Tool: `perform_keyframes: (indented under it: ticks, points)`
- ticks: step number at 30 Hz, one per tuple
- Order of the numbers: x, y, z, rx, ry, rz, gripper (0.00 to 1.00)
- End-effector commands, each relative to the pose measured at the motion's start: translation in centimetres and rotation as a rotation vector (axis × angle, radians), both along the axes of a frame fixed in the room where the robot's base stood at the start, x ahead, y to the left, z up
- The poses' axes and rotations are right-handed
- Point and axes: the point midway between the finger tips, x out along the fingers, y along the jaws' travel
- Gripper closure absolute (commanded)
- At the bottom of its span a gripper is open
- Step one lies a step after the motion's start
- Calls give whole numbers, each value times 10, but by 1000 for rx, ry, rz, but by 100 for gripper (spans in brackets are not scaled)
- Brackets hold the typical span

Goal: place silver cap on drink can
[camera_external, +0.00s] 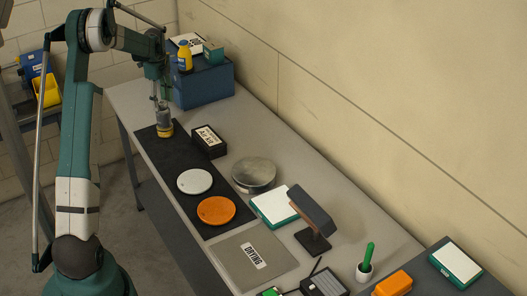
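My gripper (158,100) points down at the far end of the dark mat, directly above a small upright grey cylinder (164,115) with a yellow band (165,130) at its base. The cylinder may be the drink can; I cannot make out a label. The fingers are too small to show whether they touch it or are open or shut. I cannot pick out a silver cap for certain. A wide round silver disc (254,172) lies on the table beside the mat, right of a white disc (195,181) and above an orange disc (216,210).
The dark mat (150,146) runs along the table's left edge. A black labelled box (208,142) stands right of the cylinder. A blue crate (205,85) is behind. A grey "DRYING" plate (235,262), a lamp-like stand (312,240) and a green-edged pad (273,207) fill the near end.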

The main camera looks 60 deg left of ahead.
Motion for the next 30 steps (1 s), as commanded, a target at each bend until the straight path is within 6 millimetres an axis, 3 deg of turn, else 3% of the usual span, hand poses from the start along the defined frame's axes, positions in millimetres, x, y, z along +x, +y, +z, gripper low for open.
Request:
perform_keyframes:
  ticks: [17,30]
  points:
    - [0,0,10,0,0,0,52]
    - [0,0,72,0,0,0,52]
